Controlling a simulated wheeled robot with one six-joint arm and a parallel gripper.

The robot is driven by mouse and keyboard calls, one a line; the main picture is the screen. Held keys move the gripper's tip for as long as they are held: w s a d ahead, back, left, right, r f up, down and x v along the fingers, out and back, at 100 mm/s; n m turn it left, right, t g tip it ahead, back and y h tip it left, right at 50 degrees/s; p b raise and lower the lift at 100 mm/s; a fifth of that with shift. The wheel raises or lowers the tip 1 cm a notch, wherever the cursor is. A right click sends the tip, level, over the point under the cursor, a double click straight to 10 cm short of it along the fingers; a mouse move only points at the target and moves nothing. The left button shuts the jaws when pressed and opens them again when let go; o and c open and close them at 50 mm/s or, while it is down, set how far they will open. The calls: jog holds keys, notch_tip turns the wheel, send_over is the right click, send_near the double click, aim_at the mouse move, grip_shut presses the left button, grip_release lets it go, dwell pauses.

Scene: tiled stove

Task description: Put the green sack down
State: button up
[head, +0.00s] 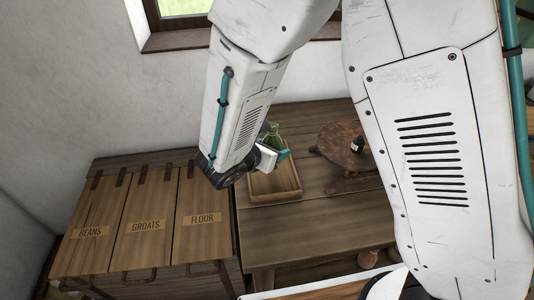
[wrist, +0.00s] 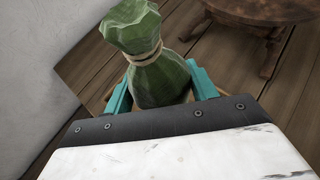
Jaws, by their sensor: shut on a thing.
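The green sack (wrist: 159,75) is tied at the neck with a tan cord and stands upright between the teal fingers of my gripper (wrist: 160,88) in the wrist view. My gripper is shut on it. In the head view the sack (head: 273,133) shows partly behind my gripper (head: 279,151), over or in a shallow wooden tray (head: 284,199) on the wooden table (head: 310,226). I cannot tell whether the sack's base touches the tray; it is hidden.
A small round wooden stand (head: 340,137) with a dark bottle (head: 357,144) is right of the tray. On the left is a wooden bin with lids marked beans (head: 90,232), groats (head: 146,225) and flour (head: 203,218). The table front is clear. A wall and window are behind.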

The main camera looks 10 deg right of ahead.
jog(key=shift+w+a+f, duration=0.1)
jog(key=shift+f, duration=0.8)
jog(key=shift+w+a+f, duration=0.1)
jog(key=shift+f, duration=0.8)
jog(key=shift+f, duration=0.1)
jog(key=o, duration=1.2)
jog(key=shift+c, duration=0.2)
